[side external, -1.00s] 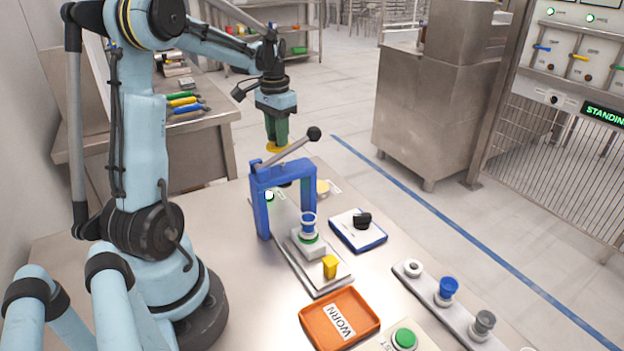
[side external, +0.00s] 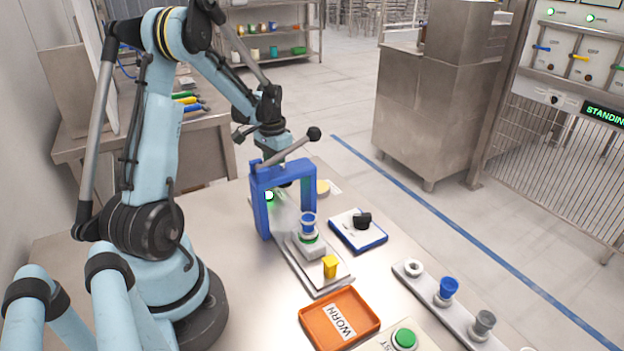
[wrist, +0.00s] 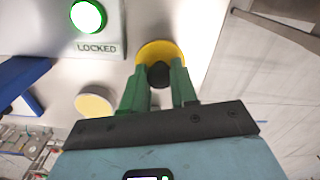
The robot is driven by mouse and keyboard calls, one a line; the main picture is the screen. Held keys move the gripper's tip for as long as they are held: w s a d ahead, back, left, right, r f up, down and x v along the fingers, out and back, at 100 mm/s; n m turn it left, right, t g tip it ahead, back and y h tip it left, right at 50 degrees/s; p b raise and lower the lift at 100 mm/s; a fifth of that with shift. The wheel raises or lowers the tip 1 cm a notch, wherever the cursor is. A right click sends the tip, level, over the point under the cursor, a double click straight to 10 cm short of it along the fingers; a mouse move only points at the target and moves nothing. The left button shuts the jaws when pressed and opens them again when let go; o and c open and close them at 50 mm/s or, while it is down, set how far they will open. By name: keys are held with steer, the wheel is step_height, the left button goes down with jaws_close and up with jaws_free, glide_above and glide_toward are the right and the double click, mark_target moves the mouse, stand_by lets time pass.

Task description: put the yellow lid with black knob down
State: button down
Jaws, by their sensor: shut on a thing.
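The yellow lid (wrist: 160,48) with its black knob (wrist: 159,75) shows at the top middle of the wrist view. My gripper (wrist: 160,82) has its green fingers shut on the knob, one on each side. The lid is close over the bare metal table; I cannot tell whether it touches it. In the side view the blue press frame (side external: 262,208) hides the fingers and the lid.
A green lamp marked LOCKED (wrist: 88,16) is beside the lid, to its left. A pale disc with a yellow rim (wrist: 94,104) lies nearby. The press lever (side external: 287,149) juts up in front of my wrist. Bare table shows right of the lid.

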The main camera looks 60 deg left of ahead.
steer(key=shift+f, duration=0.15)
steer(key=c, duration=0.9)
jaws_free()
step_height(320, 180, up, 12)
steer(key=shift+r, duration=0.2)
